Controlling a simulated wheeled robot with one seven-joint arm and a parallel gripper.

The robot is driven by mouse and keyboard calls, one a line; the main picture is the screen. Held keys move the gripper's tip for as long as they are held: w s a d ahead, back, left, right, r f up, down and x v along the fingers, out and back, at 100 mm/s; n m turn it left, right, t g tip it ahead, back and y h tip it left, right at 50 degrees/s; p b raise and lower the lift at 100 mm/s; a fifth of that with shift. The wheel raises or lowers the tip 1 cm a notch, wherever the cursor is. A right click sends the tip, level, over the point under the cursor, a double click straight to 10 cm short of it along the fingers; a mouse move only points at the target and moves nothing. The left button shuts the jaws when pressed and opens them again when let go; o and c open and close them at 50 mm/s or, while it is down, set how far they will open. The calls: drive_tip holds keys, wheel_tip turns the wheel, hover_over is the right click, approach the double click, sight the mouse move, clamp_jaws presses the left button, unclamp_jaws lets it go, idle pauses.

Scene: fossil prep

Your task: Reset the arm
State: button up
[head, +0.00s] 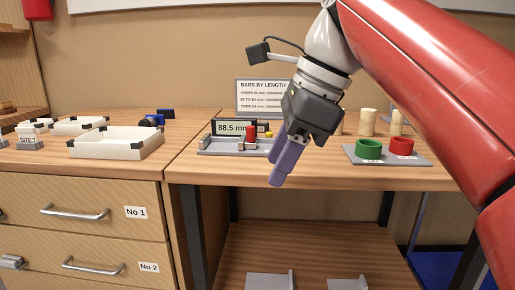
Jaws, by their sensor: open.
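My gripper (280,175) hangs at the front edge of the wooden bench, pointing down, with its purple fingers in view. The fingers overlap each other from this angle and nothing shows between them. My red arm comes in from the upper right. Behind the gripper is a grey measuring device (228,150) with a display reading 88.5 mm. A red piece (251,133) stands on it. The gripper hides the device's right end.
White trays (117,143) are on the left. A sign (262,92) stands at the back. Drawers (90,213) are below left.

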drive_tip(key=s+d+f+n+t+h, duration=0.1)
drive_tip(key=s+d+f+n, duration=0.2)
drive_tip(key=f+n, duration=0.3)
drive_tip(key=s+d+f+n+t+h, duration=0.1)
drive_tip(key=d+f+n, duration=0.4)
drive_tip(key=f, duration=0.8)
drive_tip(key=s+d+f+n+t+h, duration=0.2)
drive_tip(key=s+d+f+n, duration=0.2)
drive_tip(key=f+n, duration=0.3)
wheel_tip(320, 180, down, 2)
drive_tip(key=shift+s+f, duration=0.2)
drive_tip(key=shift+s, duration=0.2)
drive_tip(key=shift+w, duration=0.1)
